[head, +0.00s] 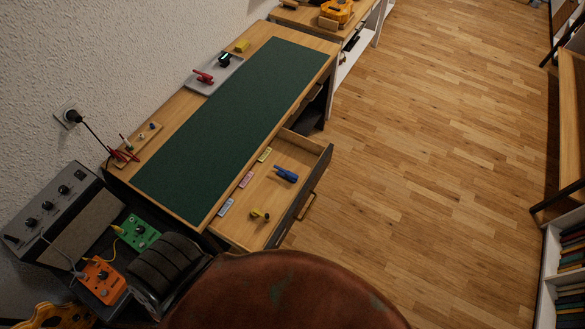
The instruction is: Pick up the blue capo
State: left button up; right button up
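The blue capo (286,174) lies in the open drawer (268,190) at the front of the desk, towards the drawer's right side. It lies apart from a small yellow and black capo (260,215) nearer the drawer's lower end. A red capo (204,77) and a dark capo with a green part (224,60) are on a grey tray (207,87) at the back of the desk. Neither of my grippers is in view.
The desk top has a green mat (235,120) with nothing on it. Blue, pink and yellow-green labels (246,179) lie along the drawer's inner edge. A brown rounded surface (280,290) fills the bottom middle. Pedals (138,232) stand lower left. The wooden floor (430,150) right is clear.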

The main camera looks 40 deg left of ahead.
aim_at(291, 177)
jog(key=u, duration=1.5)
